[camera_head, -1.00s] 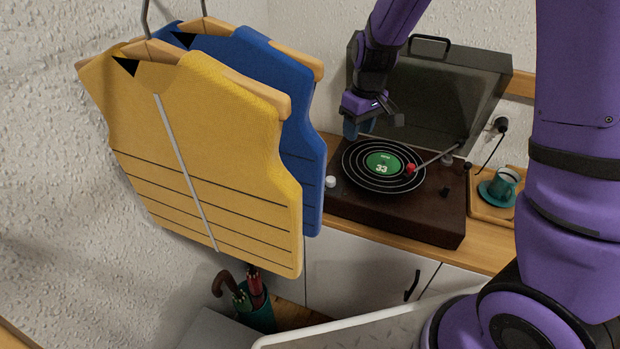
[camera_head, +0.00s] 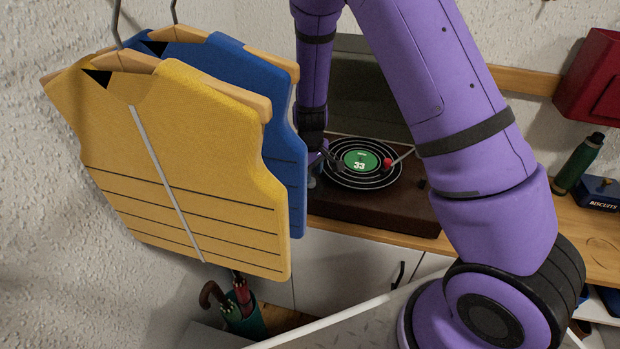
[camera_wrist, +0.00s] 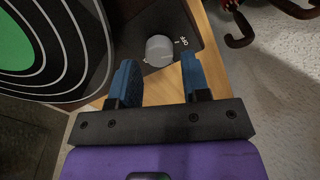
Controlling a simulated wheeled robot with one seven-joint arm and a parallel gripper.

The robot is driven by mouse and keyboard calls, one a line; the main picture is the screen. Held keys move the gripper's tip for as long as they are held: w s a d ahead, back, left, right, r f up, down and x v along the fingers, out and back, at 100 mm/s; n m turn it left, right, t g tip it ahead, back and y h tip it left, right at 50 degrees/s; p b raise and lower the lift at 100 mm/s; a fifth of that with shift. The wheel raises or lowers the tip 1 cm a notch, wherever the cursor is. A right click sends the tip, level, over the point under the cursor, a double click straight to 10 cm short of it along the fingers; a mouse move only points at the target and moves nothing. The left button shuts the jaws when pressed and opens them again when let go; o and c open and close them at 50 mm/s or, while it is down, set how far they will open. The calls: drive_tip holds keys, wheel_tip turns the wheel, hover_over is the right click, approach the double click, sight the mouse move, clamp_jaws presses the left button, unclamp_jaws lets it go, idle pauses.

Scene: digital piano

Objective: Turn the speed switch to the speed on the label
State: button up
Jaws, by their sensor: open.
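The record player (camera_head: 390,212) stands on the wooden counter with a black record and a green label (camera_head: 361,160) reading 33. The speed switch is a round light-grey knob (camera_wrist: 159,48) on the dark deck corner, beside a small white tick and an upside-down mark that looks like OFF. My gripper (camera_wrist: 157,62) is open, with one blue finger on each side of the knob in the wrist view. Contact and remaining height cannot be told. In the head view my gripper (camera_head: 325,155) is low at the deck's left edge, partly hidden by the hanging vests.
A yellow vest (camera_head: 190,150) and a blue vest (camera_head: 285,165) hang close left of my gripper. The tonearm with its red head (camera_head: 387,163) lies over the record. The raised lid (camera_head: 355,90) stands behind. A green bottle (camera_head: 580,160) is far right.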

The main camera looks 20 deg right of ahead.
drive_tip(key=shift+f, duration=1.25)
drive_tip(key=c, duration=0.6)
drive_tip(key=shift+c, duration=0.2)
